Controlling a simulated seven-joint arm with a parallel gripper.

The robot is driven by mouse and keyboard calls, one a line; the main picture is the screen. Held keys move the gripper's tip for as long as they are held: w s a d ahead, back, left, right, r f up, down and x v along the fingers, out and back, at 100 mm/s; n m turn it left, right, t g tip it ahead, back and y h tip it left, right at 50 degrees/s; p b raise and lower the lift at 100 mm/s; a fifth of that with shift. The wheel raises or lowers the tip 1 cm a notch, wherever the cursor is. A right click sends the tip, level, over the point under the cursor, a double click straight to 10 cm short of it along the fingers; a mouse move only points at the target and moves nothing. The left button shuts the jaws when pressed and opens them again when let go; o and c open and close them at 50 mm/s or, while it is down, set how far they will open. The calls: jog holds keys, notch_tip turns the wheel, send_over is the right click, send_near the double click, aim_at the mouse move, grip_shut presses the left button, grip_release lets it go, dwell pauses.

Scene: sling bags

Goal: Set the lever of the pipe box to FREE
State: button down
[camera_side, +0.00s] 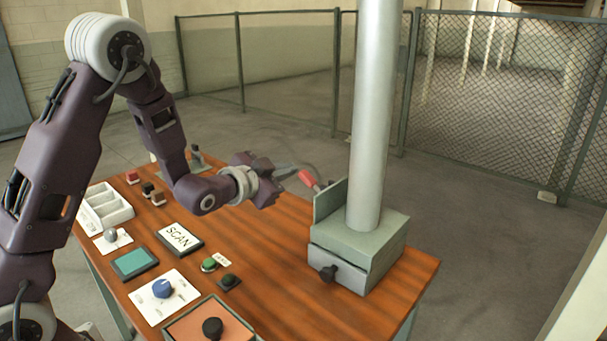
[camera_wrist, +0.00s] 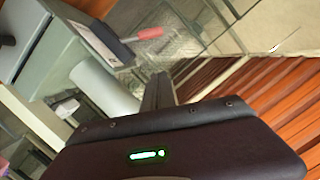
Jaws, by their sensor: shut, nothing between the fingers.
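The pipe box (camera_side: 365,245) is a grey-green box at the right of the table, with a thick pale pipe (camera_side: 375,110) rising from it. Its lever has a red handle (camera_side: 309,180), pointing up and left from the back side of the box. In the wrist view the red handle (camera_wrist: 150,33) sticks out to the right from a dark panel. My gripper (camera_side: 291,168) is shut and empty, just left of the handle. In the wrist view its fingers (camera_wrist: 158,88) are below the handle with a visible gap. No FREE marking is readable.
A dark knob (camera_side: 327,272) sits on the box's front. The table left of the box holds a SCAN pad (camera_side: 180,238), a blue dial (camera_side: 162,288), a green button (camera_side: 209,264) and a white tray (camera_side: 104,208). Bare wood (camera_side: 275,265) lies between these and the box.

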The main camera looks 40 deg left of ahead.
send_over(300, 178)
jog(key=s+d, duration=0.2)
jog(key=d, duration=0.2)
jog(key=f, duration=0.3)
jog(key=a+f, duration=0.1)
jog(key=w+f, duration=0.1)
jog(key=shift+a+f, duration=0.25)
jog(key=shift+a, duration=0.15)
jog(key=shift+s+a+f+n, duration=0.1)
jog(key=shift+a+f+n, duration=0.2)
jog(key=shift+n, duration=0.1)
jog(key=shift+a+f+n+h, duration=0.3)
jog(key=shift+f+n, duration=0.1)
jog(key=shift+a+f+n, duration=0.4)
jog(key=shift+f+n, duration=0.1)
jog(key=shift+n, duration=0.1)
notch_tip(300, 178, down, 8)
jog(key=n+h, duration=0.3)
jog(key=n, duration=0.4)
jog(key=shift+a+r+h, duration=0.2)
jog(key=shift+a+h, duration=0.1)
jog(key=shift+a, duration=0.1)
